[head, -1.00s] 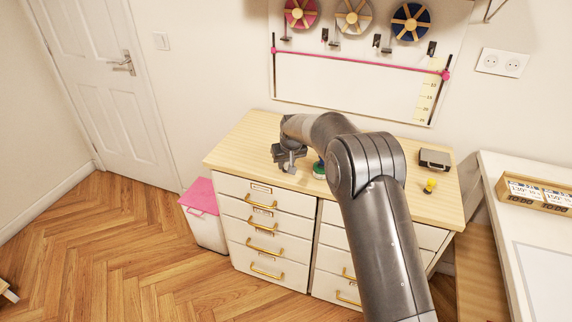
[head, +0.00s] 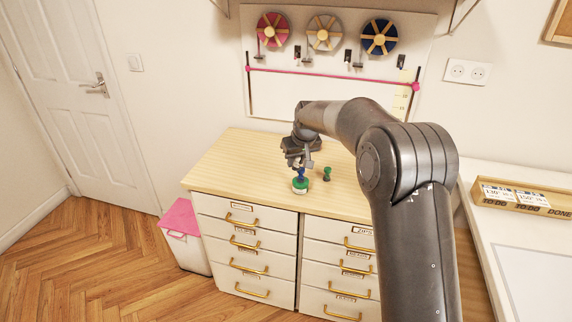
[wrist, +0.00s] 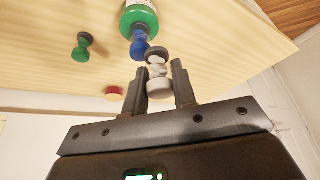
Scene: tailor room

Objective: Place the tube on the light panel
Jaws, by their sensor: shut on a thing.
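My gripper (head: 299,163) is low over the wooden cabinet top in the head view. In the wrist view its fingers (wrist: 158,72) are shut on a small white and grey spool-like piece (wrist: 159,88). I cannot tell whether this piece is the tube. Just beyond it is a green and white container (wrist: 141,18) with a blue end (wrist: 139,44); in the head view the green container (head: 300,187) is right below the gripper. A flat white panel (head: 545,275) with a thin outline lies on the right table; I cannot tell whether it is the light panel.
A green spool-like piece (head: 327,174) stands close to the right of the gripper. A red round piece (wrist: 114,91) shows in the wrist view. A wooden tray (head: 513,194) with cards stands on the white table. The cabinet top's left part (head: 232,165) is clear.

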